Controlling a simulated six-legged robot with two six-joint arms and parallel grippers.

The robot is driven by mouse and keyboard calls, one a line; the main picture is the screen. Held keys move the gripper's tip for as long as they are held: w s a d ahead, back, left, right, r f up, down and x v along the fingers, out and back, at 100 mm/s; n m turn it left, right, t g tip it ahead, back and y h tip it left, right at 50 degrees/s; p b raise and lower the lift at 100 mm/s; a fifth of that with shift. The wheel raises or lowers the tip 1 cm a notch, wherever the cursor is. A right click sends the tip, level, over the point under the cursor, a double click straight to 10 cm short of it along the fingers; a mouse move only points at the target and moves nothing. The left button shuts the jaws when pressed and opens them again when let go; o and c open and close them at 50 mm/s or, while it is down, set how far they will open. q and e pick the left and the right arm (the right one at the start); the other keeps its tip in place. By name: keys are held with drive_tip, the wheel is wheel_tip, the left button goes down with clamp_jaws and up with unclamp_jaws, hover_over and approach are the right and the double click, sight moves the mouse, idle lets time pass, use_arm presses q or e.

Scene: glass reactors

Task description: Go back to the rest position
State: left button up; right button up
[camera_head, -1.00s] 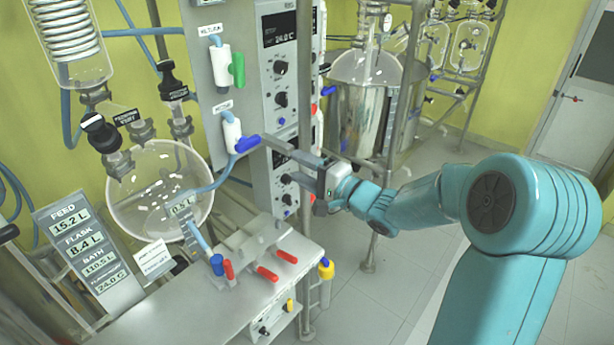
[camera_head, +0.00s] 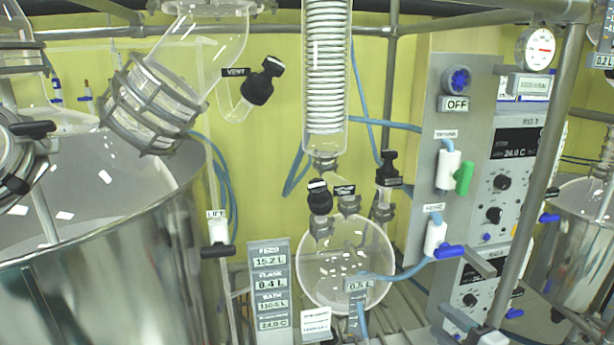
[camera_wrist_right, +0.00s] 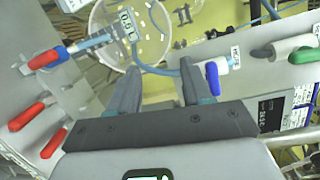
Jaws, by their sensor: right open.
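My right gripper (camera_head: 455,281) shows at the lower right of the head view, in front of the control panel, below the blue-handled valve (camera_head: 448,251). In the right wrist view its two fingers (camera_wrist_right: 159,76) stand apart with nothing held between them. There the blue valve handle (camera_wrist_right: 213,78) lies just right of the right finger; I cannot tell whether they touch. My left gripper is in neither view.
The round glass flask (camera_head: 345,262) stands left of the panel, under a coiled condenser (camera_head: 325,85). A large steel vessel (camera_head: 100,265) fills the left. Red-handled valves (camera_wrist_right: 27,117) sit left of the gripper in the wrist view. A metal post (camera_head: 540,150) stands at right.

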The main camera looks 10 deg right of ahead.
drive_tip(key=s+a+f+n+g+y, duration=0.15)
drive_tip(key=a+f+g, duration=0.25)
drive_tip(key=a+f, duration=0.65)
drive_tip(key=s+a+f+g, duration=0.3)
drive_tip(key=a+f, duration=0.5)
drive_tip(key=f, duration=0.5)
drive_tip(key=s+a+f+n+g+h, duration=0.1)
drive_tip(key=s+f+n+g, duration=0.3)
drive_tip(key=s, duration=0.5)
drive_tip(key=s+a+f+n+g+h, duration=0.1)
drive_tip(key=s+a+f+n+g, duration=0.1)
drive_tip(key=s+f+n+g, duration=0.3)
drive_tip(key=s+f+n, duration=0.3)
drive_tip(key=s+n, duration=0.1)
drive_tip(key=shift+s+b, duration=0.2)
drive_tip(key=shift+b, duration=0.2)
drive_tip(key=shift+s, duration=0.1)
drive_tip(key=shift+n, duration=0.25)
